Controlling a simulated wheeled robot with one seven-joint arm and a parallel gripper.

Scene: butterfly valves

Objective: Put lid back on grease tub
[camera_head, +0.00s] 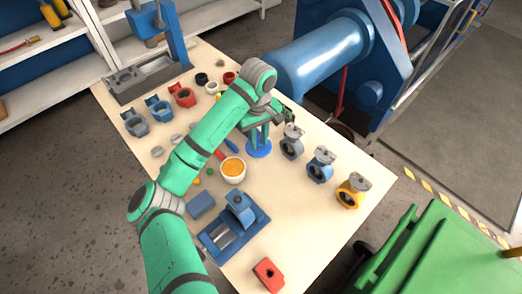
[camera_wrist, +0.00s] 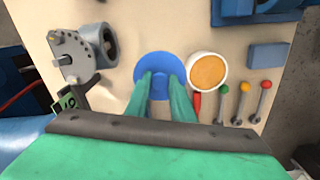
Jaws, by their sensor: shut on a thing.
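The grease tub (camera_head: 233,170) is a white round tub, open at the top, with orange grease in it. It also shows in the wrist view (camera_wrist: 207,71), just right of the lid. The lid is a flat blue disc (camera_head: 259,150), seen in the wrist view (camera_wrist: 144,64) between and around my fingertips. My gripper (camera_head: 259,137) points down and is shut on the middle of the lid; its green fingers (camera_wrist: 160,86) hide part of it. The lid is beside the tub, apart from it. I cannot tell whether it touches the table.
Grey (camera_head: 291,146), blue (camera_head: 320,168) and yellow (camera_head: 352,192) butterfly valves stand right of the lid. A blue vise (camera_head: 237,222) and a blue block (camera_head: 200,203) are in front of the tub. Several coloured-tipped levers (camera_wrist: 245,88) lie beside the tub. The table's (camera_head: 310,218) front right is clear.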

